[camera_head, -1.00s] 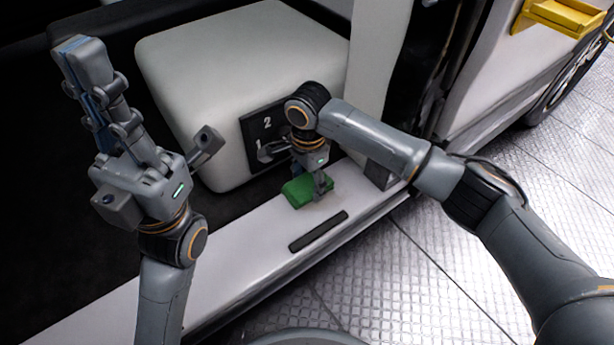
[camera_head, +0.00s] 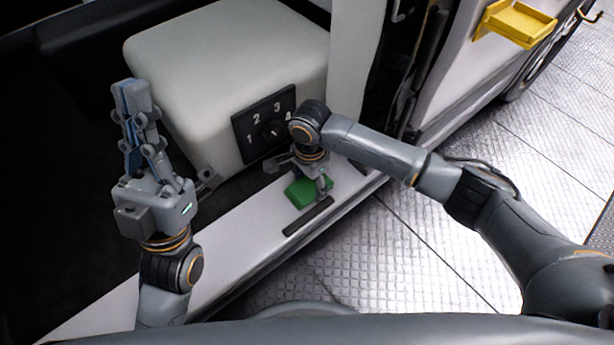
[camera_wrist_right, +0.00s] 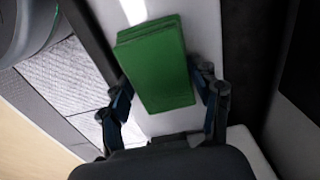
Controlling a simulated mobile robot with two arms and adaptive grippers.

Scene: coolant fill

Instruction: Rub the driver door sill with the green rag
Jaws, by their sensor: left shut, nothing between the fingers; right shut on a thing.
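The green rag (camera_head: 303,193) is a folded block lying at the white door sill (camera_head: 236,240). My right gripper (camera_head: 322,190) points down and is shut on the rag, which sits at the sill surface. In the right wrist view the rag (camera_wrist_right: 155,65) shows between the fingers of my right gripper (camera_wrist_right: 170,95), with the pale sill behind it. Whether the rag presses on the sill is hard to tell. My left gripper (camera_head: 130,95) is raised at the left, shut and empty, with its fingers pointing up, away from the rag.
A white seat box (camera_head: 225,65) with a black numbered dial panel (camera_head: 268,125) stands just behind the sill. A dark strip (camera_head: 308,216) lies on the sill in front of the rag. A yellow tray (camera_head: 518,25) hangs at the upper right. Metal floor (camera_head: 400,255) lies outside.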

